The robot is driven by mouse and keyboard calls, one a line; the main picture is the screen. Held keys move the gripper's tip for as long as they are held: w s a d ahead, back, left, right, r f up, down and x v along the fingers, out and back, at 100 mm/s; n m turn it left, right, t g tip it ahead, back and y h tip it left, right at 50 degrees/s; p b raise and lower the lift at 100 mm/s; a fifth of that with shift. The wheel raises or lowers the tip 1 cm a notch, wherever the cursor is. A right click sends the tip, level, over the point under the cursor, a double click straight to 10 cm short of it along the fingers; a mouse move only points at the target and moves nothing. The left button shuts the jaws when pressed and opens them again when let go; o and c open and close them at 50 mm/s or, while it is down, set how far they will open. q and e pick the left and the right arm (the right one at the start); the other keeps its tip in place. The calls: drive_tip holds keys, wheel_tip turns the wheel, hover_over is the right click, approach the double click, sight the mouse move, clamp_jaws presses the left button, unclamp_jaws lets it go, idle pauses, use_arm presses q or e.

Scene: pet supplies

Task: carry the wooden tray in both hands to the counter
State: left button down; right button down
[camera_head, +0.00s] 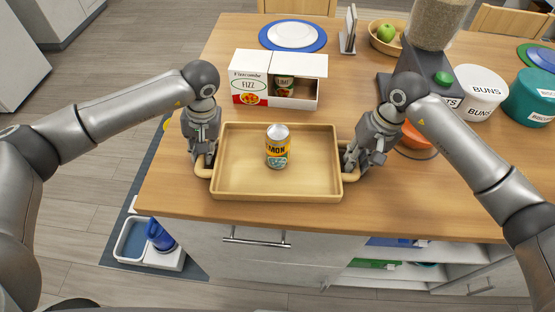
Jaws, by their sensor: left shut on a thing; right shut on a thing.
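The wooden tray (240,185) is at the front of the wooden-topped table, near its front edge. It looks level, and I cannot tell whether it rests on the top or is just above it. A yellow-labelled can (277,150) stands upright inside the tray, near the middle. My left gripper (204,165) is shut on the tray's left handle. My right gripper (350,163) is shut on the tray's right handle. The fingertips partly hide both handles. I cannot tell which surface is the counter.
Behind the tray stands a white FIZZ box (249,84) with a can inside. A dispenser (432,40), a white BUNS canister (481,88) and a teal canister (529,98) stand at right. A blue plate (265,38) lies at the back. A pet feeder (132,240) is on the floor at left.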

use_arm(q)
drive_tip(key=shift+r, duration=0.2)
use_arm(e)
drive_tip(key=shift+r, duration=0.2)
